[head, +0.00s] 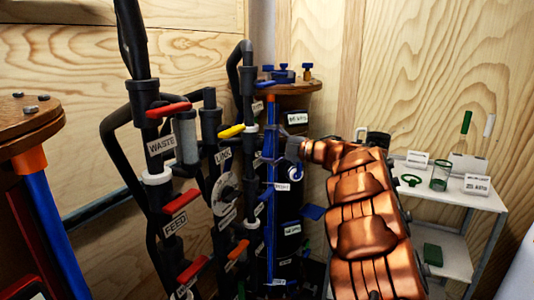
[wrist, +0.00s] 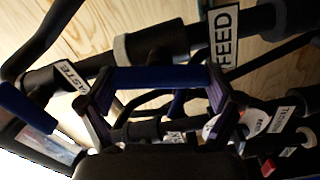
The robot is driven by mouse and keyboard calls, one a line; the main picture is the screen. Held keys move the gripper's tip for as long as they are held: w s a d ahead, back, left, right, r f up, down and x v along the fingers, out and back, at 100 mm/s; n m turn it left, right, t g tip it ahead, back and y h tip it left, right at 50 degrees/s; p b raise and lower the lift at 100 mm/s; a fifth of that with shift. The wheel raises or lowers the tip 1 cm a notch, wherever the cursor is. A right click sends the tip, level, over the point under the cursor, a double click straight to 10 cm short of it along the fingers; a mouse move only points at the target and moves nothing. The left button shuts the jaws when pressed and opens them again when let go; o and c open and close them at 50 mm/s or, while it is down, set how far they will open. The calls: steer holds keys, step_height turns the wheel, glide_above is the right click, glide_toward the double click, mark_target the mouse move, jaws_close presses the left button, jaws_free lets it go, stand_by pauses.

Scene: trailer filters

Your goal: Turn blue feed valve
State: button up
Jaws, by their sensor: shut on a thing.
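In the wrist view a blue valve handle (wrist: 160,77) lies across the gap between the two fingers of my gripper (wrist: 163,90), with a finger at each end. My gripper is shut on it. A FEED label (wrist: 224,38) is on the dark pipe just beyond and to the right. In the head view my gripper (head: 291,150) reaches from the right to the pipework, beside a vertical blue pipe (head: 270,150). The held handle cannot be made out clearly there, as my gripper and the pipes crowd it.
Black pipes carry red handles (head: 182,201), a yellow handle (head: 231,131) and WASTE (head: 161,144) and FEED (head: 174,223) labels. A brown-topped column (head: 292,88) stands behind. A white shelf (head: 470,200) with small green items is at the right. Another blue handle (wrist: 27,107) is at the left.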

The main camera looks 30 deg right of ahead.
steer(key=shift+f+n+b, duration=0.15)
steer(key=shift+n+b, duration=1.15)
steer(key=shift+n, duration=0.2)
steer(key=o, duration=0.8)
steer(key=v, duration=1.2)
